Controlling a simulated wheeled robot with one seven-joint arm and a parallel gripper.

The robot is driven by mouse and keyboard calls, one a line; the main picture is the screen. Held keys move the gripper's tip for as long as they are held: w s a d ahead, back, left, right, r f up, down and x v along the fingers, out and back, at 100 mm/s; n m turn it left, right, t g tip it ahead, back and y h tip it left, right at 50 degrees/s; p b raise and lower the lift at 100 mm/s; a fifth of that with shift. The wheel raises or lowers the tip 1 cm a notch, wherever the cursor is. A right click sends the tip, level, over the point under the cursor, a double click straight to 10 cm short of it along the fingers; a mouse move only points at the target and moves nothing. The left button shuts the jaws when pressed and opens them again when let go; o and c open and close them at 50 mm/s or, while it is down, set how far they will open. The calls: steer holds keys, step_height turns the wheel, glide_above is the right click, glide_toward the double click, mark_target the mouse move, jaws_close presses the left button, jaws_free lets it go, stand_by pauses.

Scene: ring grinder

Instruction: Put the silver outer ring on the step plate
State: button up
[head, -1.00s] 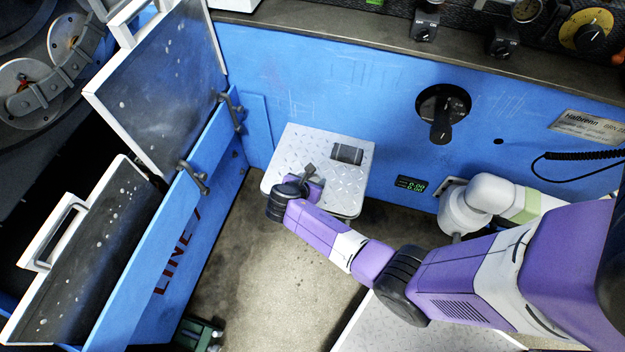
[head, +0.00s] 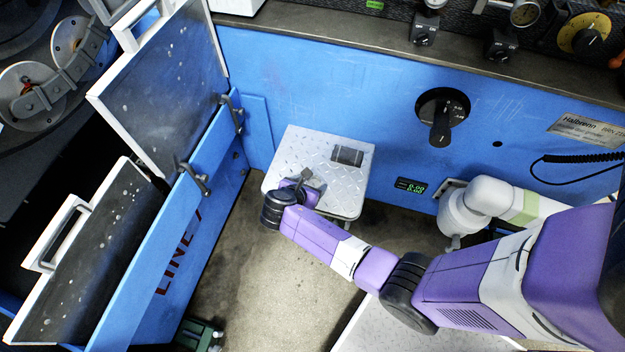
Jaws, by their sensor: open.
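The step plate (head: 292,150) is a light diamond-tread plate against the blue machine front, in the middle of the head view. My gripper (head: 308,178) is over the plate's front left part, small and partly hidden by my own wrist. It is open, and I see nothing held in it. I cannot make out a silver outer ring clearly.
A blue machine door (head: 205,215) with dark clamp handles stands open on the left. A black rotary knob (head: 441,118) and a small green display (head: 411,186) are on the blue front to the right. Bare floor (head: 240,260) lies below the plate. A green object (head: 198,335) sits at the bottom.

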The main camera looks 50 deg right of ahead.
steer(key=p+v, duration=0.1)
steer(key=v, duration=0.8)
steer(key=s+a+f+m+t+y, duration=0.4)
steer(key=s+a, duration=0.1)
steer(key=s, duration=0.4)
steer(key=s+a+r+m+t+y, duration=0.25)
steer(key=s+a+r+m, duration=0.2)
steer(key=s, duration=0.25)
steer(key=s+r+m+t, duration=0.2)
steer(key=r+m, duration=0.2)
steer(key=r, duration=0.5)
steer(key=s+a+r+m+t+y, duration=0.1)
steer(key=s+r+m+t, duration=0.1)
steer(key=r, duration=0.7)
steer(key=s+a+r+m+t+y, duration=0.1)
steer(key=s+r+m+t, duration=0.1)
steer(key=r+m, duration=0.4)
step_height(320, 180, up, 4)
steer(key=shift+s+r+t, duration=0.1)
steer(key=shift+s+t, duration=0.25)
steer(key=shift+s, duration=0.45)
